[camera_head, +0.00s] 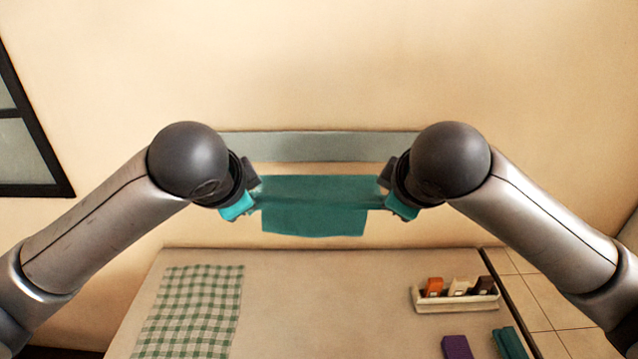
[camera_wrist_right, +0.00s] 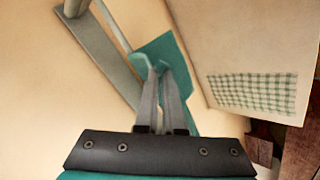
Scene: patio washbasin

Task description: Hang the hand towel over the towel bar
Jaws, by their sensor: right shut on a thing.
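The teal hand towel (camera_head: 314,218) is stretched level between my two grippers in front of the wall, with a crease across its middle and its lower part hanging down. My left gripper (camera_head: 256,199) is at its left side, apparently closed on it; the fingertips are small there. My right gripper (camera_head: 384,201) is shut on its right side; in the right wrist view the closed fingers (camera_wrist_right: 162,72) pinch the towel (camera_wrist_right: 170,48). The towel bar (camera_wrist_right: 112,28) shows in the right wrist view as a thin rod running towards the towel. Whether they touch is unclear.
A grey board (camera_head: 310,146) runs along the wall behind the towel. Below is a pale counter (camera_head: 320,300) with a green checked cloth (camera_head: 190,310) at left. At right are a tray of small blocks (camera_head: 455,304), a purple item (camera_head: 457,347) and a teal item (camera_head: 510,343). The counter's middle is clear.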

